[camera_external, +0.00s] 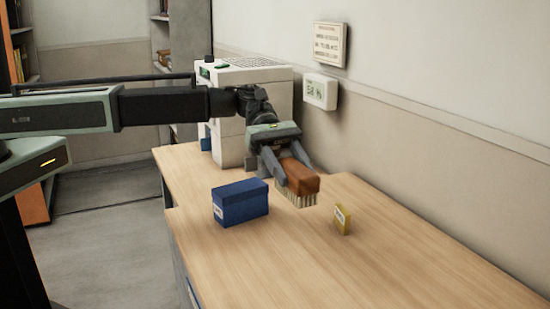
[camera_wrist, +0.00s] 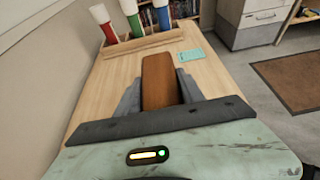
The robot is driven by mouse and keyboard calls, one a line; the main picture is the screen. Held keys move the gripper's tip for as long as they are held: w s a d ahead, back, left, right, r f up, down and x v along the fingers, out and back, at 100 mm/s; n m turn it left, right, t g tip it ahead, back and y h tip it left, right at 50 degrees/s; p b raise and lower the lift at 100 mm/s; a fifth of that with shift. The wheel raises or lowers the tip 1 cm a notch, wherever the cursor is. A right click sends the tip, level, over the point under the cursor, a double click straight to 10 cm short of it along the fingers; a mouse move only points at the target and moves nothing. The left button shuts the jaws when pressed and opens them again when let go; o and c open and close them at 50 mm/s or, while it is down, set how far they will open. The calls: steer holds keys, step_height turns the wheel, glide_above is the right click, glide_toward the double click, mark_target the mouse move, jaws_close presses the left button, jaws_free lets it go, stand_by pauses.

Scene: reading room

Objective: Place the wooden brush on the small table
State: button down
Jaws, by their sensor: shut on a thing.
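My gripper (camera_external: 294,177) is shut on the wooden brush (camera_external: 306,184), with a finger on either side of its brown block. The pale bristles face down over the wood-topped table (camera_external: 330,270); I cannot tell whether their tips touch it or hang just above. In the wrist view the brush (camera_wrist: 160,78) lies lengthwise between the fingers of my gripper (camera_wrist: 157,88), and its bristles are hidden. The wood top (camera_wrist: 112,75) also shows there. I cannot tell whether this is the small table.
A blue box (camera_external: 240,203) and a small yellow box (camera_external: 342,219) stand near the brush. A white machine (camera_external: 240,95) stands behind. The wrist view shows a wooden holder (camera_wrist: 145,42) with coloured tubes and a cyan card (camera_wrist: 190,56). The table's near part is clear.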

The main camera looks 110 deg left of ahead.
step_height(320, 180, down, 16)
steer(key=b, duration=1.4)
steer(key=shift+r+b, duration=0.25)
steer(key=shift+b, duration=0.05)
steer(key=shift+r, duration=0.2)
steer(key=shift+f, duration=0.15)
steer(key=c, duration=0.7)
jaws_free()
